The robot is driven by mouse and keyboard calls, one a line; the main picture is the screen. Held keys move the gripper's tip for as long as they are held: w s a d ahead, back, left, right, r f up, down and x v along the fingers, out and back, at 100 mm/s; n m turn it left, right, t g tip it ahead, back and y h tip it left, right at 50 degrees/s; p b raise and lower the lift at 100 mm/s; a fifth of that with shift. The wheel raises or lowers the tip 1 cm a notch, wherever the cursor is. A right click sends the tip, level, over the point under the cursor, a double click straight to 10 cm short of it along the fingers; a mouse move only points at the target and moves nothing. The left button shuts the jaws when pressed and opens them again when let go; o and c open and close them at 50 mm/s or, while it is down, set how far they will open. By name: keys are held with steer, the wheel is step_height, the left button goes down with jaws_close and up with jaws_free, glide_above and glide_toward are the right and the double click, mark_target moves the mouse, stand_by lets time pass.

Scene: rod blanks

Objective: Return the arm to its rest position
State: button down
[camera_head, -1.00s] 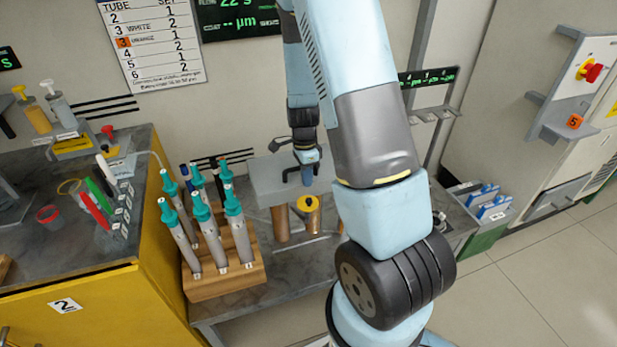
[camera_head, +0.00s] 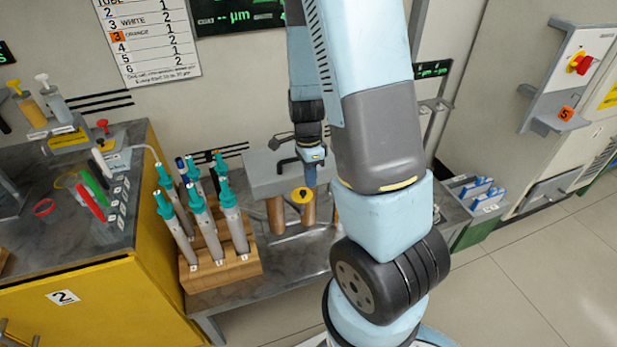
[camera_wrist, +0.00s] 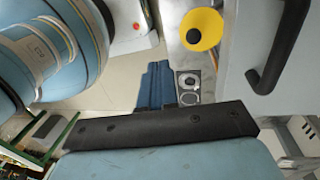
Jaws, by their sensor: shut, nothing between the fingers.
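My arm reaches from the lower right of the head view up and over, and its forearm hangs down over the bench at the back. My gripper (camera_head: 310,182) points down beside a pale grey block (camera_head: 262,178) with a black handle. Its blue fingers are together and hold nothing. In the wrist view my gripper (camera_wrist: 157,70) also shows shut, beyond a dark bar. A yellow cap with a dark centre (camera_head: 302,195) tops a copper-coloured cylinder just below the gripper; the cap also shows in the wrist view (camera_wrist: 201,29). Contact with the block cannot be told.
A wooden rack (camera_head: 222,272) with several teal-topped grey tools stands left of the gripper. A yellow cabinet (camera_head: 100,290) is further left. A green bin with blue items (camera_head: 480,195) and a wall panel with a red knob (camera_head: 582,64) are right. Floor at right is clear.

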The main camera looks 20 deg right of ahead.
steer(key=shift+s+a+r, duration=0.1)
steer(key=shift+s+r, duration=0.3)
steer(key=shift+s, duration=0.1)
step_height(320, 180, up, 11)
steer(key=a+n+t, duration=0.2)
steer(key=n, duration=0.3)
steer(key=s+a+r+n+t, duration=0.1)
steer(key=s+r+n+t, duration=0.1)
steer(key=s+r+n, duration=0.4)
steer(key=s+a+r+n+t, duration=0.1)
steer(key=s+r+n+t, duration=0.2)
steer(key=r, duration=1.1)
steer(key=shift+s+a+r+n, duration=0.4)
steer(key=shift+s+n, duration=1.5)
steer(key=shift+n, duration=0.7)
